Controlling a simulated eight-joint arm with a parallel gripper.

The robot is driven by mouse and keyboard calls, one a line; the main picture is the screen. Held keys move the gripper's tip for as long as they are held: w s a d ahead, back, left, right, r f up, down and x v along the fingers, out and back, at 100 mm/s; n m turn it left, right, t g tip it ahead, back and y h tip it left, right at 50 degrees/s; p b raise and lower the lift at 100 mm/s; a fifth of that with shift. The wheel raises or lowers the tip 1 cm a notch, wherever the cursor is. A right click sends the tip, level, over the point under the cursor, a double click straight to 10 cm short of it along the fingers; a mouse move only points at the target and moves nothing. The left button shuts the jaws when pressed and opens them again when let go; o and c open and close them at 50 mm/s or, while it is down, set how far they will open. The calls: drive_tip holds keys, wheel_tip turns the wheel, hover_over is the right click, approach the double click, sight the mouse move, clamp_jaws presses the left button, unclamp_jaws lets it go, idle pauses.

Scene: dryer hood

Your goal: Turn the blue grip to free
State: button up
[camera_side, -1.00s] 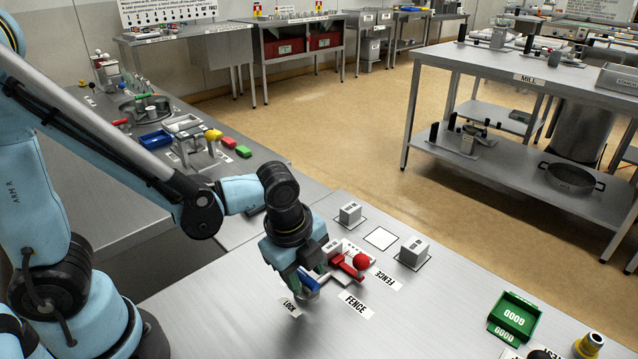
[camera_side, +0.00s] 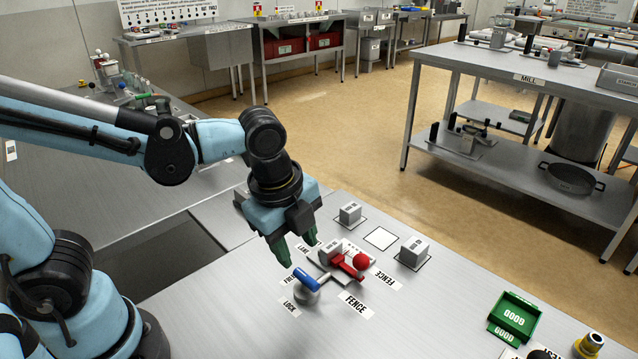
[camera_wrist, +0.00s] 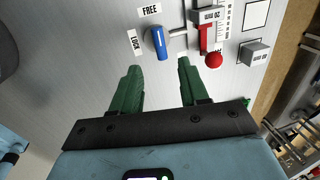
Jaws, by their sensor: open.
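The blue grip (camera_side: 305,278) is a short bar on a round grey knob, on the steel table at the fixture's left; it also shows in the wrist view (camera_wrist: 159,42). In the wrist view its far end points roughly toward the FREE label (camera_wrist: 150,10), and the LOCK label (camera_wrist: 136,42) lies to its left. My gripper (camera_side: 297,247) has green fingers, open and empty, raised above and behind the grip in the side view. In the wrist view the open fingers (camera_wrist: 160,66) stand short of the grip, with the grip ahead of the gap.
A red fence bar with a red ball (camera_side: 361,261) stands close to the right of the grip. Grey blocks (camera_side: 350,213) (camera_side: 413,252) stand beyond it. A green bin (camera_side: 515,317) is at the lower right. The front table middle is clear.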

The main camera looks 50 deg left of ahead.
drive_tip(key=shift+s+r, duration=0.2)
drive_tip(key=shift+r, duration=0.8)
drive_tip(key=shift+s+r, duration=0.2)
drive_tip(key=shift+r, duration=0.8)
drive_tip(key=w+a+f+n+t, duration=0.1)
drive_tip(key=a+n+t, duration=0.4)
drive_tip(key=n, duration=1.3)
drive_tip(key=a, duration=0.4)
drive_tip(key=shift+f, duration=0.15)
